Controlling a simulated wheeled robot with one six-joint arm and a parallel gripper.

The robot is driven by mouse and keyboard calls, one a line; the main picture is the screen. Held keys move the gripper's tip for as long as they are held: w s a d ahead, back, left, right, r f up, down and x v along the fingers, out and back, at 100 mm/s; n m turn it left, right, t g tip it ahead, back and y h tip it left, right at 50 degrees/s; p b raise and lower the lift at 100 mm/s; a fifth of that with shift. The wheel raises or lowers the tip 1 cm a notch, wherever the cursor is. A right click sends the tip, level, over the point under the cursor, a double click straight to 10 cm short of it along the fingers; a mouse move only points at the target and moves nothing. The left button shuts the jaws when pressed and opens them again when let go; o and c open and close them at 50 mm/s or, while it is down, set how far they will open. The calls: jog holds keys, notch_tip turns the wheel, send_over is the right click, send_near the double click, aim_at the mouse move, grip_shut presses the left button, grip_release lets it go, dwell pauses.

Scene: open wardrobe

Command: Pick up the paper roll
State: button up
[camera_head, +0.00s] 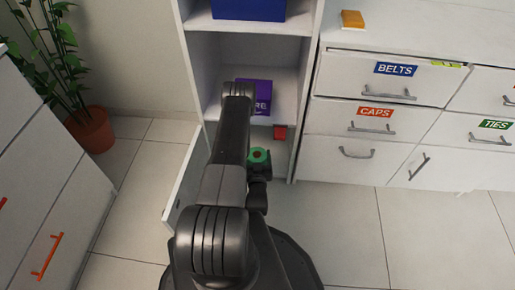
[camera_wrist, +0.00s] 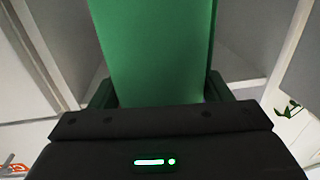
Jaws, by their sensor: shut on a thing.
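The paper roll (camera_head: 258,155) looks green, with its round end and dark centre hole showing in the head view. It fills the upper middle of the wrist view (camera_wrist: 155,50) as a tall green shape. My gripper (camera_wrist: 158,92) is shut on it, with a dark finger at each side of the roll. In the head view my gripper (camera_head: 260,168) is small and dark, just in front of the open wardrobe; its fingers are partly hidden. I cannot tell from these frames whether the roll touches anything else.
The wardrobe's shelves hold a purple box (camera_head: 256,92) and a blue bin (camera_head: 249,10); a small red thing (camera_head: 280,132) is lower down. Its open door (camera_head: 184,180) stands left of my arm. White drawers (camera_head: 375,120) stand right, a potted plant (camera_head: 91,130) left. Floor at right is clear.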

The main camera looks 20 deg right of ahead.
jog(key=shift+s+r+p, duration=0.15)
jog(key=shift+r+p, duration=0.2)
jog(key=shift+p, duration=0.15)
jog(key=p, duration=0.3)
jog(key=shift+s+a, duration=0.25)
jog(key=shift+s, duration=0.1)
jog(key=shift+s+a+f+p, duration=0.15)
jog(key=shift+s+p, duration=0.25)
jog(key=shift+p, duration=0.7)
jog(key=shift+s+f, duration=0.1)
